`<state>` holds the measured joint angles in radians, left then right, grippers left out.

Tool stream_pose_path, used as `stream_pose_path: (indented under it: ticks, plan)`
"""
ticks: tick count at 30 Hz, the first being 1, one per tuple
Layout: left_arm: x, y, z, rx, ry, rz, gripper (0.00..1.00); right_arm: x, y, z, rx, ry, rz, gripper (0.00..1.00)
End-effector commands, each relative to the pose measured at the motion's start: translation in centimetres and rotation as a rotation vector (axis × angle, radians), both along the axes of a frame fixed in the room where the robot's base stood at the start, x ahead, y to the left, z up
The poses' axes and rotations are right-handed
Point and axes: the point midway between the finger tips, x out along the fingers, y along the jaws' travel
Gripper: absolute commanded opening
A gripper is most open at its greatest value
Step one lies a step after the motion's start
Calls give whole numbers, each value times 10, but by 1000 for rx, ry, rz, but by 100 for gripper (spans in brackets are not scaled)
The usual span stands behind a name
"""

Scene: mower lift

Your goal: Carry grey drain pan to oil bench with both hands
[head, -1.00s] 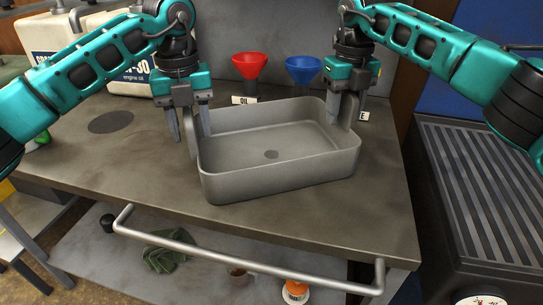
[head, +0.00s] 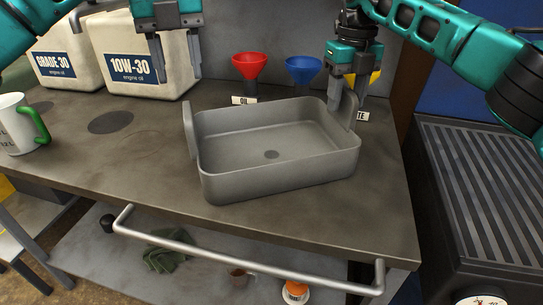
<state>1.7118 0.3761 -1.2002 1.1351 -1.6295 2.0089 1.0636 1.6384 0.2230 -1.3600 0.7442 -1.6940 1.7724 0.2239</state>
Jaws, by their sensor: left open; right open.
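The grey drain pan (head: 285,175) rests on the dark bench top (head: 120,165) in the head view, with an upright handle plate at its left and right ends. It looks empty, with a dark round spot in its floor. My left gripper (head: 178,72) is open and empty, raised above and behind the pan's left end, in front of the oil jugs. My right gripper (head: 348,108) is open at the pan's right handle (head: 350,112), its fingers close to the handle; I cannot tell whether they touch it.
Two white oil jugs (head: 140,55) stand at the back left. A red funnel (head: 249,66) and a blue funnel (head: 303,69) stand behind the pan. A white mug with green handle (head: 16,130) is at the left. A rail (head: 245,262) runs along the bench front. A ribbed black surface (head: 490,190) lies right.

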Motion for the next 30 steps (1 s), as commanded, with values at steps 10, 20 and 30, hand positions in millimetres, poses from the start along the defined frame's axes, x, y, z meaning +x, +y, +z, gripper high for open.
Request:
stream_pose_path:
  ticks: [10, 20, 30]
  plan:
    - [0, 0, -1, 0, 0, 0, 47, 0, 1, 73, 0, -1, 0, 47]
    - [0, 0, 0, 0, 0, 0, 47, 0, 0, 91, 1, 0, 2, 47]
    - [0, 0, 0, 0, 0, 0, 47, 0, 0, 90, 1, 0, 2, 47]
